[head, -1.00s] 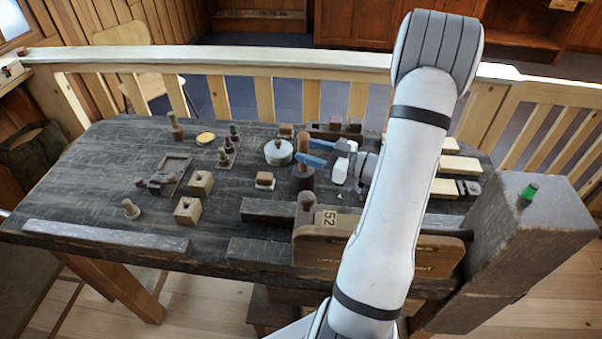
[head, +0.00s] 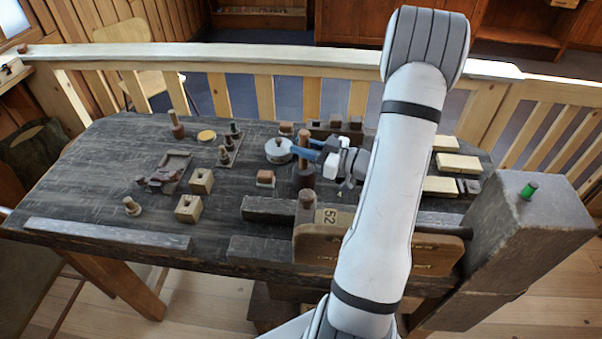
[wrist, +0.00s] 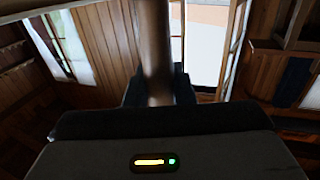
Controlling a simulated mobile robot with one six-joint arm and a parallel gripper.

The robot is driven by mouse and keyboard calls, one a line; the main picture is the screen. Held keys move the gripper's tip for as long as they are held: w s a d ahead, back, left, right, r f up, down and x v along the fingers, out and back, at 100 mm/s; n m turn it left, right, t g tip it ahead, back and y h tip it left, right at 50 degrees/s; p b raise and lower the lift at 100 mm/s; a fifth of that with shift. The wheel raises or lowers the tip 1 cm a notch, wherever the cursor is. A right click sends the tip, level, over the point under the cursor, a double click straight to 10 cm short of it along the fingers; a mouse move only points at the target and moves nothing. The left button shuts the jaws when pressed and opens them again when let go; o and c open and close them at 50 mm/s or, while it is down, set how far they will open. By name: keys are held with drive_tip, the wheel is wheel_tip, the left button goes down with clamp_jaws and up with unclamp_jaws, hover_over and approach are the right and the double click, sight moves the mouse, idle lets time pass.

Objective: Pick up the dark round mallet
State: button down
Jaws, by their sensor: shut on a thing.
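The dark round mallet (head: 303,178) stands upright on the workbench, its dark head low and its brown handle pointing up. My gripper (head: 306,151) reaches in from the right, its blue fingers closed around the handle above the head. In the wrist view the handle (wrist: 155,50) rises between my two dark fingertips (wrist: 158,92); the mallet head is hidden there. I cannot tell any gap between the mallet head and the bench top.
The dark workbench (head: 90,190) has a wooden vise jaw (head: 380,258) marked 52 in front of the mallet. A round lidded tin (head: 278,151) is close behind left. A small block (head: 265,178) lies left. Pale wood blocks (head: 458,162) lie right. Spools and drilled blocks occupy the left.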

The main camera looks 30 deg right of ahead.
drive_tip(key=shift+r, duration=0.15)
drive_tip(key=shift+r, duration=4.9)
drive_tip(key=c, duration=1.8)
unclamp_jaws()
clamp_jaws()
